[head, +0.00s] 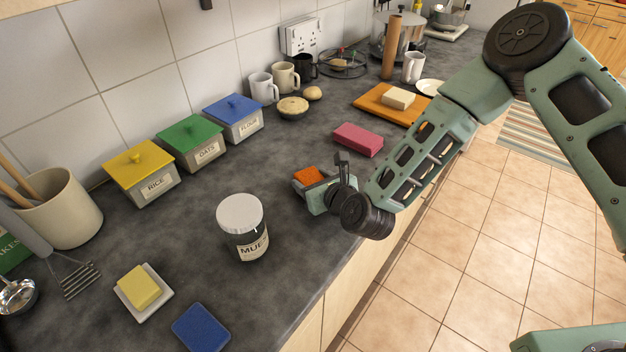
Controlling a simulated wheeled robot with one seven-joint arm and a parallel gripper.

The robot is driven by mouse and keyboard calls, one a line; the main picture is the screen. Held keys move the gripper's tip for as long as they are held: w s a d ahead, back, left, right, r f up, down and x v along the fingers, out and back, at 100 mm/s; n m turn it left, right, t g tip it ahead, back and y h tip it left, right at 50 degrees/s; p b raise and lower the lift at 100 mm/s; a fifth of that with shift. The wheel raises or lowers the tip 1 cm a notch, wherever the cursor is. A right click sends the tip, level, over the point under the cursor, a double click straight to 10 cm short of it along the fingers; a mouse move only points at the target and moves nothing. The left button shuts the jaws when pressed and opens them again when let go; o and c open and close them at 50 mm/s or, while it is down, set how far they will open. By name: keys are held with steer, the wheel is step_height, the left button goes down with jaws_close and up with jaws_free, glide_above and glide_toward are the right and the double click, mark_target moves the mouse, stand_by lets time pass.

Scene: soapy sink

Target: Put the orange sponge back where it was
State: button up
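The orange sponge (308,174) is near the middle of the counter, and part of it is hidden behind my gripper. My gripper (312,184) is low over the counter, right at the sponge, with its finger parts around the near side of it. I cannot tell whether the fingers press on the sponge, or whether the sponge touches the counter.
The counter (180,240) holds a jar (242,228) left of my gripper and a pink sponge (358,139) behind it. Yellow (141,178), green (191,143) and blue (233,118) lidded boxes line the wall.

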steer(key=shift+o, duration=1.2)
steer(key=shift+r, duration=0.1)
